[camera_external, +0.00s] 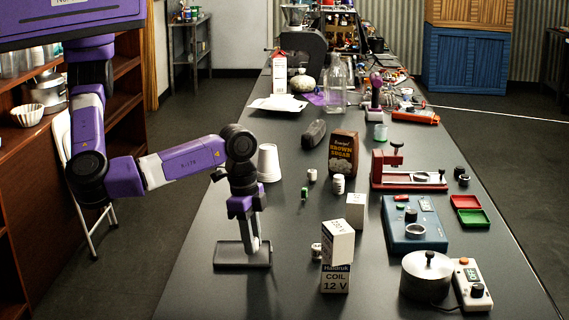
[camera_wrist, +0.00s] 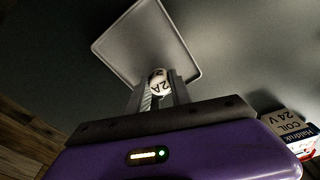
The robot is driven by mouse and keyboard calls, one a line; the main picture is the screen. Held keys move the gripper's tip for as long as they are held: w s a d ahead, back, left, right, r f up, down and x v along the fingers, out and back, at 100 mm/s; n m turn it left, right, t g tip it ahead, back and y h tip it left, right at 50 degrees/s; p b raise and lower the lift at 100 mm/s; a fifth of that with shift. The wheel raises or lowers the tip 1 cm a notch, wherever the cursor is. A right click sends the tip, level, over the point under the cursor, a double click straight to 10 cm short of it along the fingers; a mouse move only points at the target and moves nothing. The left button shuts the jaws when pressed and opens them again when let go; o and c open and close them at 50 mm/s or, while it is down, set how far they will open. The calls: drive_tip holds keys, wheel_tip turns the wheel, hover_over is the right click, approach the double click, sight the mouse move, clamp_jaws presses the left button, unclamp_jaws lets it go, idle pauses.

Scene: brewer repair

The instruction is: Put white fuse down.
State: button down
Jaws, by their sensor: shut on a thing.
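My gripper (camera_wrist: 161,90) is shut on the white fuse (camera_wrist: 157,80), which shows a dark "2A" mark between the fingers in the wrist view. In the external view my gripper (camera_external: 253,247) points down low over a dark rectangular tray (camera_external: 226,258) at the near left of the table. The fuse is hidden or too small to make out there. The tray (camera_wrist: 127,48) also shows in the wrist view, behind the fuse, and its visible surface is bare. I cannot tell whether the fuse touches the tray.
Coil boxes (camera_external: 335,280) stand right of the tray, with a small jar-like piece (camera_external: 316,251) beside them. A blue device (camera_external: 413,225) and a silver pot (camera_external: 426,276) are farther right. A white cup (camera_external: 268,163) stands behind my gripper. The table left of the boxes is mostly clear.

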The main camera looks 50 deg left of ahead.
drive_tip(key=shift+f, duration=0.25)
drive_tip(key=shift+f, duration=0.15)
drive_tip(key=c, duration=1.2)
unclamp_jaws()
drive_tip(key=shift+o, duration=0.2)
wheel_tip(320, 180, up, 12)
drive_tip(key=a, duration=0.1)
drive_tip(key=shift+s+a, duration=0.2)
drive_tip(key=shift+s, duration=0.15)
